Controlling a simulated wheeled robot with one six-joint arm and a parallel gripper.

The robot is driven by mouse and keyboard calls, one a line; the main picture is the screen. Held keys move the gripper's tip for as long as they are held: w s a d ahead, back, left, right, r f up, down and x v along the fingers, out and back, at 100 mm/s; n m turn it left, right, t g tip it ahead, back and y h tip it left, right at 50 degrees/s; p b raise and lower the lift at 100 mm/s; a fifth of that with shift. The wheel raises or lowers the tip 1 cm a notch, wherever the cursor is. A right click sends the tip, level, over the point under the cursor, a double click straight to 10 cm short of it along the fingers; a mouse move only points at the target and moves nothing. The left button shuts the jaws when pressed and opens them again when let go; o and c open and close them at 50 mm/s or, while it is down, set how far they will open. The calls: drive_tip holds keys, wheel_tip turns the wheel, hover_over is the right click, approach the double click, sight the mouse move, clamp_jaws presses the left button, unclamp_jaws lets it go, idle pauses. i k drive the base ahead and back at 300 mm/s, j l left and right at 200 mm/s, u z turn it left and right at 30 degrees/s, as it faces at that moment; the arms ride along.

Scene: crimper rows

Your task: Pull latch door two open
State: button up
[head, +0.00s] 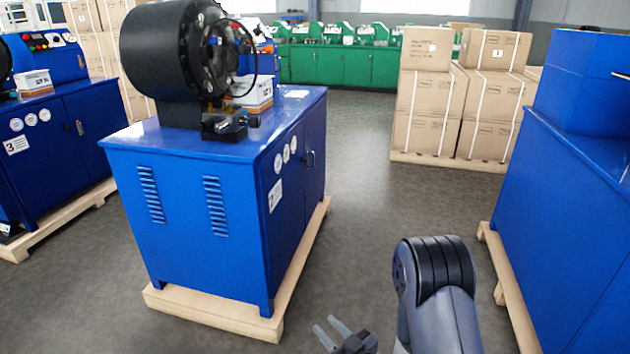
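The middle blue crimper cabinet (185,235) stands on a wooden pallet. Its door side (283,215) faces right and is seen at a steep angle. The doors look closed. A small dark latch (310,159) sits on that side near the door seam. A white number label (275,195) and round white stickers (286,155) are left of the latch; I cannot read the number surely. My gripper (326,324) is low at the bottom edge, in front of and apart from the cabinet. Its two fingers are spread, with nothing seen between them.
A blue cabinet labelled 3 (60,135) stands at left. Another blue cabinet (575,220) on a pallet (510,295) bounds the right. Stacked cartons (462,100) stand behind the aisle, with green machines (340,65) farther back. Grey floor (375,180) between the cabinets is clear.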

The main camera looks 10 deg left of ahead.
sight(314, 120)
drive_tip(key=i+j, duration=0.2)
drive_tip(key=i, duration=0.75)
drive_tip(key=i+j+u, duration=0.1)
drive_tip(key=i, duration=0.85)
drive_tip(key=i+j, duration=0.2)
drive_tip(key=i, duration=0.75)
